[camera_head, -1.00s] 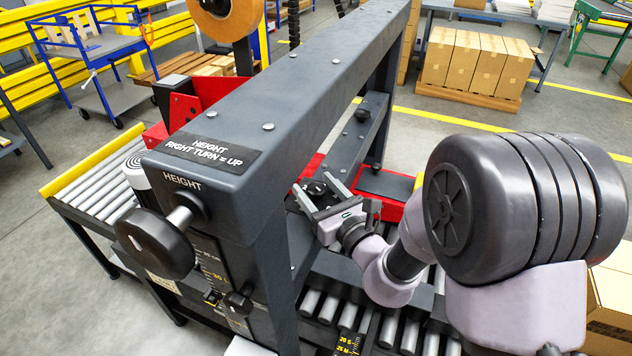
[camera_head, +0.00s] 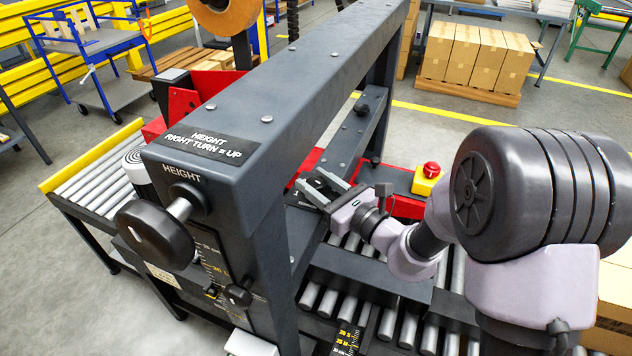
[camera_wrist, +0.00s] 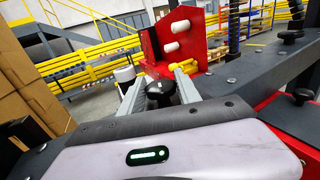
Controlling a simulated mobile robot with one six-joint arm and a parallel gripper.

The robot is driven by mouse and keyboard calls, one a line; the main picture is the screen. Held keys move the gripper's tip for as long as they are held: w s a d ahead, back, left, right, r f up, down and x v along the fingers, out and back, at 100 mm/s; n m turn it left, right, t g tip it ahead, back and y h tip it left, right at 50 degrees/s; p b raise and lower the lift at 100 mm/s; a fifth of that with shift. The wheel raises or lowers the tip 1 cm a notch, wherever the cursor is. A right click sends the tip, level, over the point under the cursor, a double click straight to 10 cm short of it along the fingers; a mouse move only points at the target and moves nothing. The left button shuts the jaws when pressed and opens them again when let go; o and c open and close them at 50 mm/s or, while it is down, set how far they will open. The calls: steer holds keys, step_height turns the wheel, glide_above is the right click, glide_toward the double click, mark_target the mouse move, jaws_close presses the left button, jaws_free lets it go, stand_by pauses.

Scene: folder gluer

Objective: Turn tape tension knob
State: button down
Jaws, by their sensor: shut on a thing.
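A small black knob (camera_wrist: 160,93) sits between the two grey fingers of my gripper (camera_wrist: 161,88) in the wrist view. The fingers flank it closely, and my gripper is shut on it. In the head view my gripper (camera_head: 322,187) reaches under the machine's dark crossbeam, beside a black label plate that is partly covered. The knob is largely hidden there by the fingers, so its turn angle cannot be told. The large black height knob (camera_head: 155,236) stands apart at the front left of the beam.
The dark crossbeam (camera_head: 290,90) runs close beside my gripper. A red emergency button on a yellow box (camera_head: 429,178) stands right of my wrist. Rollers (camera_head: 400,325) lie below. A red bracket with white rollers (camera_wrist: 184,40) stands beyond the fingers.

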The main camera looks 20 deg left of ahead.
steer(key=n+g+y, duration=0.1)
steer(key=n+g, duration=0.1)
steer(key=g, duration=0.1)
steer(key=n+g+y, duration=0.1)
steer(key=n+g, duration=0.1)
steer(key=g, duration=0.1)
steer(key=shift+w+g, duration=0.1)
steer(key=shift+g, duration=0.2)
steer(key=shift+n+g, duration=1.25)
steer(key=shift+g, duration=0.55)
steer(key=shift+n+g, duration=1.25)
steer(key=shift+g, duration=0.55)
steer(key=shift+g+h, duration=0.3)
steer(key=c, duration=0.9)
jaws_free()
steer(key=shift+a, duration=0.1)
steer(key=shift+d, duration=0.2)
steer(key=p+v, duration=0.4)
steer(key=v, duration=1.3)
